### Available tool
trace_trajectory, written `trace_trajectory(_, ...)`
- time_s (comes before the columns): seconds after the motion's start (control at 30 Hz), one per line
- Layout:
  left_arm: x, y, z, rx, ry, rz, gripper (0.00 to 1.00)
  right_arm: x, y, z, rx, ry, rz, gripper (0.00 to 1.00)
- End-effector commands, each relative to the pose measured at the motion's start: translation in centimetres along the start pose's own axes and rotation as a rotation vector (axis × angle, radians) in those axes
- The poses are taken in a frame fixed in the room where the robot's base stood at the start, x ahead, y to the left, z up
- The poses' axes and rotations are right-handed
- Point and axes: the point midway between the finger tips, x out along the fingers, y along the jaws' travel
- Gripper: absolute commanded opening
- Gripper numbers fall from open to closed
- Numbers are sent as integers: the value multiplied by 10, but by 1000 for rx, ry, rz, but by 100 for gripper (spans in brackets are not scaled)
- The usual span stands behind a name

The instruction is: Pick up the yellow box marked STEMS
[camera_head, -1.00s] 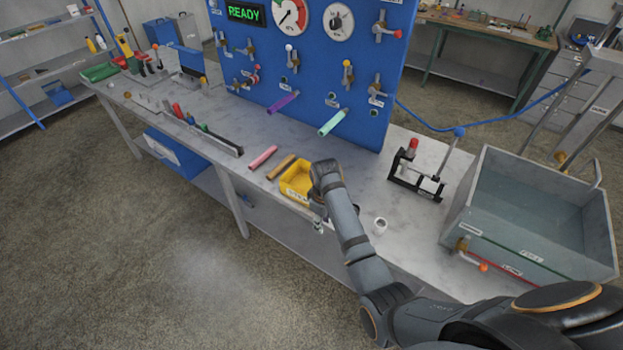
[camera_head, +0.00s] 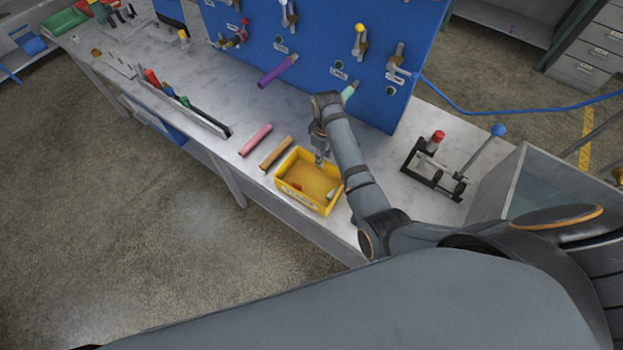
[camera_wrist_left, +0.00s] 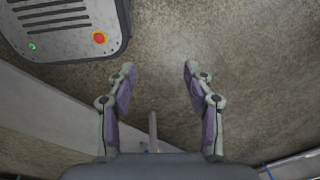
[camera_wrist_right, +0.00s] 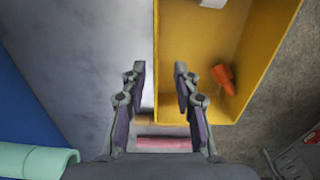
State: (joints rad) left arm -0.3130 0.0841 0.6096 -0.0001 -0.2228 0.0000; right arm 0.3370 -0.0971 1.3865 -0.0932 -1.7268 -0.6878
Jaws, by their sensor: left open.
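The yellow box (camera_head: 317,206) stands open-topped near the front edge of the grey workbench, with a pale label on its front wall, too small to read. A few small pieces lie inside it. My right gripper (camera_head: 321,160) points down at the box's back edge. In the right wrist view my right gripper (camera_wrist_right: 159,67) is open, and the wall of the yellow box (camera_wrist_right: 265,50) runs between its fingers; I cannot tell how far down they reach. In the left wrist view my left gripper (camera_wrist_left: 159,67) is open and empty above the floor.
A brown tube (camera_head: 276,153) and a pink tube (camera_head: 255,140) lie left of the box. The blue panel (camera_head: 310,70) with valves and hoses stands behind. A black clamp fixture (camera_head: 432,170) and a grey tank (camera_head: 540,185) are to the right.

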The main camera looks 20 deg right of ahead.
Motion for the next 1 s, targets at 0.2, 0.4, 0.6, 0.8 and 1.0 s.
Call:
trace_trajectory(0.2,-2,-1,-5,0,8,-1,52,16,0,0,0,2,1,30)
trace_trajectory(0.4,-13,2,-33,-4,49,3,52,35,0,-1,-1,-1,-1,30)
trace_trajectory(0.6,-14,3,-25,-3,37,4,52,64,0,-2,-1,1,0,30)
trace_trajectory(0.8,-14,3,-14,-3,21,5,52,68,1,-2,0,3,1,30)
trace_trajectory(1.0,-14,3,-15,-3,22,5,52,68,1,-2,0,3,1,10)
